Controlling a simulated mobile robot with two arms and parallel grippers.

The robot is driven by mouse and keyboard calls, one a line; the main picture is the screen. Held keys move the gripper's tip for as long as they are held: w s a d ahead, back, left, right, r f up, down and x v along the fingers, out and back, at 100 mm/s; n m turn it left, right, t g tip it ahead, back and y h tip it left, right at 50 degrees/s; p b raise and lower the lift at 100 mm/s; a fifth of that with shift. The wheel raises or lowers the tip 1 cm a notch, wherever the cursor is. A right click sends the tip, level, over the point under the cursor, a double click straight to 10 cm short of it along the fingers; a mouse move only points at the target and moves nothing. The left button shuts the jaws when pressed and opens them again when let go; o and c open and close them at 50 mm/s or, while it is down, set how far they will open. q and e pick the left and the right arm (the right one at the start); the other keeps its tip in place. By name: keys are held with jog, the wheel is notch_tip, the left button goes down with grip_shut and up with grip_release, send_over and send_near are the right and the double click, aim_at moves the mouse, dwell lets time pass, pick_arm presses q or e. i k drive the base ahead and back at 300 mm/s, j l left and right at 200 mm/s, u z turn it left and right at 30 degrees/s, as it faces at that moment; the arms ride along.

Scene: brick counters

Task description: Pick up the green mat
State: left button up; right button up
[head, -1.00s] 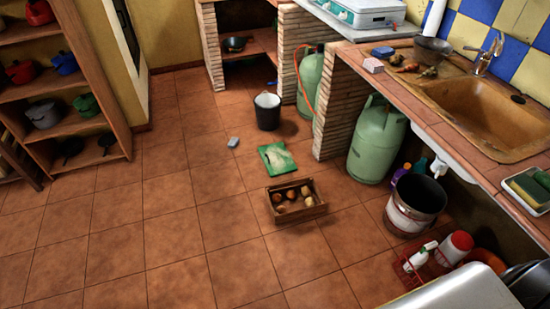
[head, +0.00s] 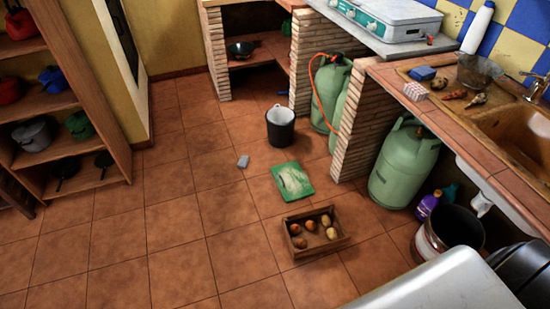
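The green mat (head: 292,181) lies flat on the tiled floor, with a pale patch across its middle. It is between the black bucket and the wooden crate, a little left of the brick pillar. Nothing covers it. Neither of my grippers shows in the head view, so I cannot see their state.
A wooden crate (head: 344,239) with several round items stands just in front of the mat. A black bucket (head: 280,127) stands behind it, and a small grey block (head: 243,162) lies to its left. Green gas bottles (head: 404,164) stand right. The floor at left is clear.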

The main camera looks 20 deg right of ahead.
aim_at(294, 186)
jog(key=i+z, duration=0.1)
jog(key=i, duration=0.5)
jog(key=i+j+z, duration=0.1)
jog(key=i, duration=0.5)
jog(key=i+j+z, duration=0.1)
jog(key=i, duration=0.5)
jog(key=j, duration=0.1)
